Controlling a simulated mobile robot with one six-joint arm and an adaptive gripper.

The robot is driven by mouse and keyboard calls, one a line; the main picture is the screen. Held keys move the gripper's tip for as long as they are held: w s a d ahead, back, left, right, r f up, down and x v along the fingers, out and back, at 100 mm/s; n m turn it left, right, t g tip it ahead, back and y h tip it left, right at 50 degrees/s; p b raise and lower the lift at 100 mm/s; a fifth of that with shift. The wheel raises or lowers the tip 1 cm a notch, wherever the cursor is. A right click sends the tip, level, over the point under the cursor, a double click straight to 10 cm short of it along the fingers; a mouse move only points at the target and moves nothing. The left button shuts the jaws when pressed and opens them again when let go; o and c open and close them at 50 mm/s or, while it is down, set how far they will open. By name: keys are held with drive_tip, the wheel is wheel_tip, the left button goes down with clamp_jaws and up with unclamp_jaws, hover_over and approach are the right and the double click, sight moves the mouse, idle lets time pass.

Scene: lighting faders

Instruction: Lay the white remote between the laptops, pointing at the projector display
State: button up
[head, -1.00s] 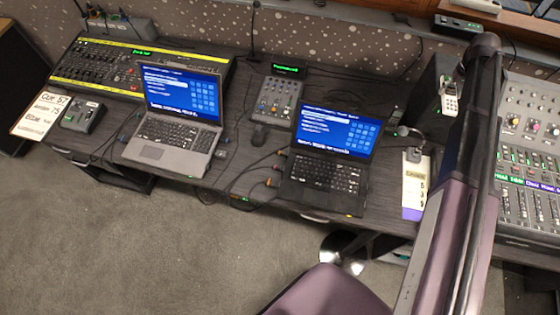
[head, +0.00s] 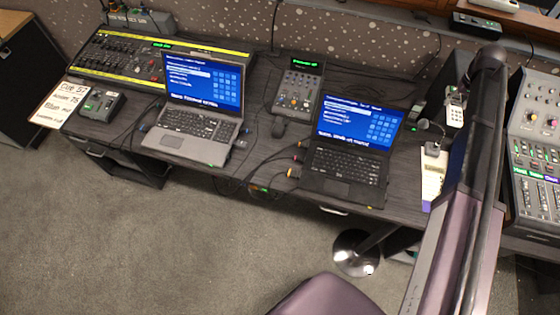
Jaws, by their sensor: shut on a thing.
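The white remote (head: 454,112) is upright, keypad facing the camera, in front of the black box at right. My gripper (head: 457,91) is mostly hidden behind my arm; only a little shows at the remote's top, shut on it. The left laptop (head: 196,128) is silver and open, the right laptop (head: 345,160) black and open, both with blue screens. Behind the gap between them, a small console bears a green-lit display (head: 306,65), its text small, perhaps "Projector". Dark cables and a dark mouse-like item (head: 279,127) lie between the laptops.
A dark handset (head: 417,111), a small microphone (head: 431,140) and a white card (head: 432,182) are right of the black laptop. Cable plugs (head: 297,160) lie by its left edge. A fader desk (head: 535,150) stands far right. A purple chair (head: 330,296) is in front.

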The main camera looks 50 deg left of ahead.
sight(455, 104)
drive_tip(key=shift+s+f+b, duration=0.15)
drive_tip(key=shift+f+b, duration=0.5)
drive_tip(key=shift+f, duration=0.1)
drive_tip(key=shift+s+f+b, duration=0.15)
drive_tip(key=shift+f+b, duration=0.45)
drive_tip(key=shift+f, duration=0.15)
wheel_tip(455, 104, down, 3)
drive_tip(key=b, duration=0.3)
drive_tip(key=shift+a+f, duration=0.1)
drive_tip(key=shift+f, duration=0.05)
